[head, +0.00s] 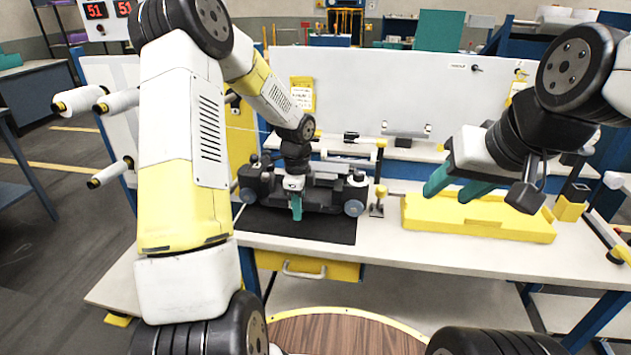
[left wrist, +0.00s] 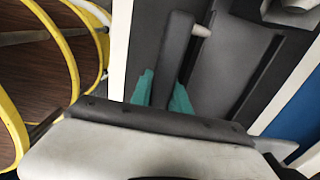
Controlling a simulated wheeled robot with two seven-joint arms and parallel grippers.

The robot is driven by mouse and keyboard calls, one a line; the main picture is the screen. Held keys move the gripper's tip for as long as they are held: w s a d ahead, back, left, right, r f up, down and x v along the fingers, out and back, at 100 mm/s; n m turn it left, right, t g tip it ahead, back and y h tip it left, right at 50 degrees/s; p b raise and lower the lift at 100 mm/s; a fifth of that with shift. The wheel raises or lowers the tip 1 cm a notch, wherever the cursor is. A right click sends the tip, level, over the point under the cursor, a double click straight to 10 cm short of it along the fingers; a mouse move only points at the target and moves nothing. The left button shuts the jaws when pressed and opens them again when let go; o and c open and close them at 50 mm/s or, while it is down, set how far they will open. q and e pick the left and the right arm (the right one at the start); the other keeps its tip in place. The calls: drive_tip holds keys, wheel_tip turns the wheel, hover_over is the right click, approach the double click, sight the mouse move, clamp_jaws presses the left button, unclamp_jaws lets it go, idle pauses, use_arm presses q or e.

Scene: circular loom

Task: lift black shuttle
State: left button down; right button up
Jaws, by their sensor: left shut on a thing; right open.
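The black shuttle (head: 330,195) is a long dark body with grey-blue rollers at its ends, over a black mat (head: 290,224) on the white workbench. My left gripper (head: 296,208) is at the shuttle's near side, its teal fingers pointing down. In the left wrist view, the teal fingers (left wrist: 164,92) are shut on a dark upright bar of the shuttle (left wrist: 175,50). I cannot tell whether the shuttle touches the mat. My right gripper (head: 455,185) is open and empty, to the right above the yellow tray.
A yellow tray (head: 480,225) lies on the workbench (head: 400,255) to the right of the shuttle. A small metal stand with a yellow knob (head: 380,192) is close to the shuttle's right end. A round wooden top (head: 345,335) is in front of the bench.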

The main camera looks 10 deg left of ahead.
use_arm(q)
drive_tip(key=shift+r, duration=1.75)
drive_tip(key=shift+r, duration=1)
